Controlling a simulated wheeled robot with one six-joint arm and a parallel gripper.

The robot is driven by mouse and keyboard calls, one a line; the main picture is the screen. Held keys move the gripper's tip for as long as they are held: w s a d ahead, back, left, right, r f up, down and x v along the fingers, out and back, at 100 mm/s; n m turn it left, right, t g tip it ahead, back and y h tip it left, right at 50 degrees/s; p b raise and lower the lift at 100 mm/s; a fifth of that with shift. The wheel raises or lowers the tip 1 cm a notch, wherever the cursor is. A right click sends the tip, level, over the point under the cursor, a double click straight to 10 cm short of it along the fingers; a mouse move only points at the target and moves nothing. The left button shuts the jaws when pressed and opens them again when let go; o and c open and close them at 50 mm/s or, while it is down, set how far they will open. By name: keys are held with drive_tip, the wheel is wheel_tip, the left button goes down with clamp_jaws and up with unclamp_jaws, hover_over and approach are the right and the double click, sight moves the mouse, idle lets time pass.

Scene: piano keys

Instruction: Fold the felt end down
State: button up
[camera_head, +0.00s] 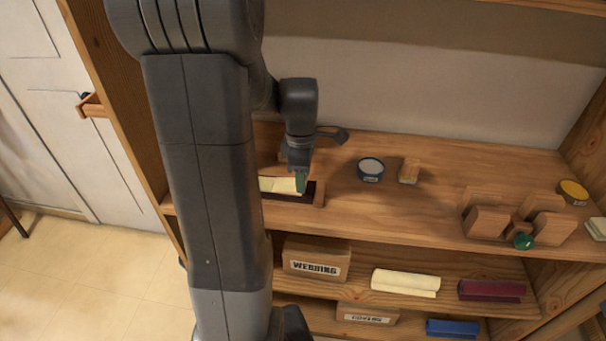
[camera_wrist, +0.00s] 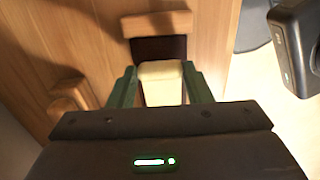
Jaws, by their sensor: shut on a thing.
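The cream felt (camera_head: 277,185) lies across a wooden holder (camera_head: 319,194) at the left of the upper shelf. In the wrist view its cream end (camera_wrist: 161,90) sits between the two green fingers. My gripper (camera_head: 301,182) is at the right end of the felt, and it also shows in the wrist view (camera_wrist: 160,86), shut on that end. A dark surface (camera_wrist: 160,47) with a wooden bar (camera_wrist: 157,24) shows beyond the felt. My arm hides the left part of the holder.
A blue tin (camera_head: 370,169) and a small wooden block (camera_head: 409,170) stand right of the holder. Several wooden blocks (camera_head: 488,220) and a yellow tin (camera_head: 573,191) are farther right. A rolled cream cloth (camera_head: 405,283) lies on the shelf below.

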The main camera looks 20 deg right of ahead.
sight(294, 184)
drive_tip(key=shift+w+a+r+g+h+p, duration=0.25)
drive_tip(key=shift+a+r+g+h+p, duration=0.2)
drive_tip(key=shift+r+g+h, duration=0.25)
drive_tip(key=shift+o, duration=0.2)
drive_tip(key=shift+w+a+r+h+p, duration=0.3)
drive_tip(key=shift+r+p, duration=0.15)
drive_tip(key=shift+p, duration=0.1)
drive_tip(key=shift+c, duration=0.2)
drive_tip(key=o, duration=1.4)
drive_tip(key=shift+a, duration=0.15)
drive_tip(key=v, duration=1.3)
drive_tip(key=shift+r+p, duration=0.35)
